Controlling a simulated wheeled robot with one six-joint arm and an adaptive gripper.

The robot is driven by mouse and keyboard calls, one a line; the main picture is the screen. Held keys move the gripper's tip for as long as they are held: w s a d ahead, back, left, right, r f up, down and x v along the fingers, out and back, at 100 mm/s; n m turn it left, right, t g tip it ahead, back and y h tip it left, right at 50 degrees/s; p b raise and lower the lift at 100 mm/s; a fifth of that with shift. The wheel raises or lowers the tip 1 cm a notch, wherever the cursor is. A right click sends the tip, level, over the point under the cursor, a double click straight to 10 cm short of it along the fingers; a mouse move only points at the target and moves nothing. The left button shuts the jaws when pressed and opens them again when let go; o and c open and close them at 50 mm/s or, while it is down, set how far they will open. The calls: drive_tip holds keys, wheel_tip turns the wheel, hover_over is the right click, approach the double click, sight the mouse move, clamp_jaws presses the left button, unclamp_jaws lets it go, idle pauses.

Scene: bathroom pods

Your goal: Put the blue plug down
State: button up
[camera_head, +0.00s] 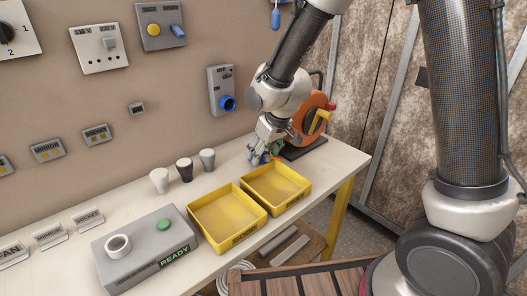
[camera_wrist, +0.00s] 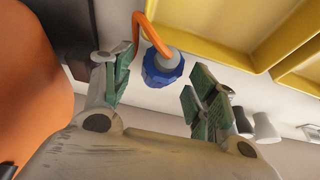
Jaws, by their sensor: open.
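The blue plug (camera_wrist: 162,70) has a ribbed blue collar, a grey end and an orange cable (camera_wrist: 148,32). In the wrist view it sits between the spread green-padded fingers of my gripper (camera_wrist: 160,88), with visible gaps on both sides. In the head view my gripper (camera_head: 263,152) is low over the far end of the white bench, beside the far yellow tray, and a bit of blue shows at its fingers. The fingers hide most of the plug there. I cannot tell whether the plug touches the bench.
Two yellow trays (camera_head: 241,237) stand along the bench's front. An orange cable reel (camera_head: 312,118) stands just right of my gripper. Several small cups (camera_head: 184,170) and a grey box with a green button (camera_head: 120,272) stand to the left. A blue wall socket (camera_head: 228,104) is behind.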

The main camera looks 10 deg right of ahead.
drive_tip(key=shift+r, duration=0.35)
drive_tip(key=v, duration=1.2)
drive_tip(key=shift+s, duration=0.1)
idle(0.5)
